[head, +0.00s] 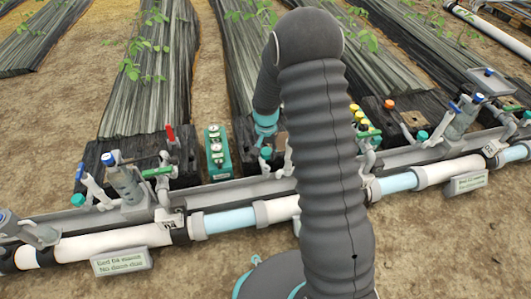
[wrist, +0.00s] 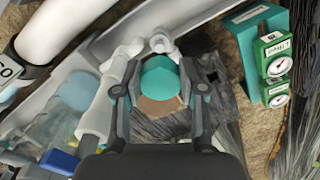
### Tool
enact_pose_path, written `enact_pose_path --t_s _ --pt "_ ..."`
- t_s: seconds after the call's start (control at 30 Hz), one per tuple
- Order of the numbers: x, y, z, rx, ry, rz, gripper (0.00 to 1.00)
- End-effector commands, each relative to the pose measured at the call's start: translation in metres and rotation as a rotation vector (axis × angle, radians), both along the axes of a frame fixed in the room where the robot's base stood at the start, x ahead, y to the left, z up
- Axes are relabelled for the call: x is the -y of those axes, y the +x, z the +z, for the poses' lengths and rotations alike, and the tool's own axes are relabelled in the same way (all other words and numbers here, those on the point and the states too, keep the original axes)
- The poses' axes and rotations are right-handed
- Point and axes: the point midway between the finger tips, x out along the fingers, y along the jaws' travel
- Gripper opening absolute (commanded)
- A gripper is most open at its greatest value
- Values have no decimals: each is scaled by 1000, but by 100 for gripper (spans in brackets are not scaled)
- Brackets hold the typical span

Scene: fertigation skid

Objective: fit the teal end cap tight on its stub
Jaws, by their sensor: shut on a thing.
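The teal end cap (wrist: 160,78) sits between the two fingers of my gripper (wrist: 158,88) in the wrist view, and the gripper is shut on it. A white elbow fitting (wrist: 161,42) shows right at the cap's upper edge. The cap hides where the stub meets it, so I cannot tell how far on it sits or whether it is straight. In the head view my arm covers most of this spot. A small teal piece (head: 266,152) shows left of my arm there; I cannot tell whether it is the same cap.
A green box with gauges (head: 217,152) stands close by; it also shows in the wrist view (wrist: 266,55). A white main pipe (head: 115,244) runs across the front. A blue-handled valve (wrist: 58,161) is at lower left in the wrist view. Bare soil (head: 220,272) lies in front.

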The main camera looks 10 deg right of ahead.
Motion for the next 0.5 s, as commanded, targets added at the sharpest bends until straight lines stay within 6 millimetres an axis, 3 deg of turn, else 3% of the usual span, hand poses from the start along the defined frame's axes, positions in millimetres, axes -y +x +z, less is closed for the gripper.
enact_pose_path --t_s 0.5 --pt "4 -1 -4 -1 1 572 19"
